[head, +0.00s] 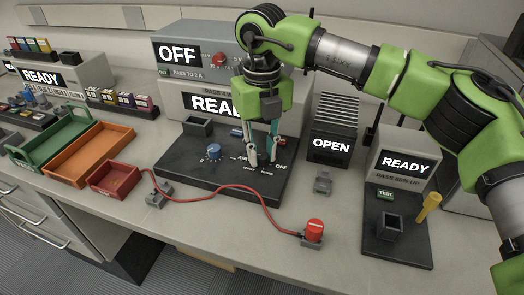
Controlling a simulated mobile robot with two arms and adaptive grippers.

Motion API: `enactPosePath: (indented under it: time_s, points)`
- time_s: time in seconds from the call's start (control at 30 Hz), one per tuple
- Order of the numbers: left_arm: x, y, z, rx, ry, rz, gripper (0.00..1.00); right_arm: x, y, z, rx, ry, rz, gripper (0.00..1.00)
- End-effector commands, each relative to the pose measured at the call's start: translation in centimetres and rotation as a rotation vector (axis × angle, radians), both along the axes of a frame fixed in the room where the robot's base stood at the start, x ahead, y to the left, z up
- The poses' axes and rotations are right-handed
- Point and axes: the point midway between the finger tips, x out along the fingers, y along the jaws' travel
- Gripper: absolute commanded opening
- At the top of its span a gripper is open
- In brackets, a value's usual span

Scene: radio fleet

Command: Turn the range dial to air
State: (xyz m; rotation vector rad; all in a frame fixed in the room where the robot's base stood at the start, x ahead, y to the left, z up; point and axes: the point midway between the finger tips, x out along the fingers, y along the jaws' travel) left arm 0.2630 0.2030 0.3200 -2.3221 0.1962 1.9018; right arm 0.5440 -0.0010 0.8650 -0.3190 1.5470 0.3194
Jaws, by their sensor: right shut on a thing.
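The range dial (262,161) is on the dark base plate (190,170) of the middle unit, between the labels AIR on its left and OFF on its right. My right gripper (263,158) reaches down from above and is shut on the dial, its two fingers on either side. The fingers hide most of the dial, so I cannot tell which way it points. My left gripper is not in view.
A blue knob (214,152) and an open dark box (197,126) are on the same plate. A red cable (228,186) runs in front to a red plug (314,231). Green, orange (92,153) and red trays stand left. A yellow-handled piece (429,206) stands right.

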Motion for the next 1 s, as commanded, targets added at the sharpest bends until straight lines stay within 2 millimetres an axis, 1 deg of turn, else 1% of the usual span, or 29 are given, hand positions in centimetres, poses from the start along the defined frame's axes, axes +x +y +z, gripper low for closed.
enactPosePath:
  time_s: [0.2, 0.33, 0.87, 0.9, 0.93, 1.0]
  points:
    - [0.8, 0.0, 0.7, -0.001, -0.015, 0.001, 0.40, 0.0, 0.0, 0.0, 0.000, 0.000, -0.097, 0.00]
    - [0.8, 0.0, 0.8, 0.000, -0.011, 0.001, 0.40, 0.0, 0.0, 0.0, 0.000, 0.000, -0.129, 0.00]
    - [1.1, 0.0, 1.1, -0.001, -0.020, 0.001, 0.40, 0.0, 0.0, 0.0, 0.000, 0.000, -0.150, 0.00]
    - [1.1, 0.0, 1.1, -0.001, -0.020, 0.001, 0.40, 0.0, 0.0, 0.0, 0.000, 0.000, -0.149, 0.31]
    - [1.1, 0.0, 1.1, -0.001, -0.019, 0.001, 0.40, 0.0, 0.0, 0.0, 0.000, 0.000, -0.149, 0.37]
    - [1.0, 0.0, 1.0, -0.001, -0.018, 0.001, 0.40, 0.0, 0.0, 0.0, 0.000, 0.000, -0.149, 0.37]
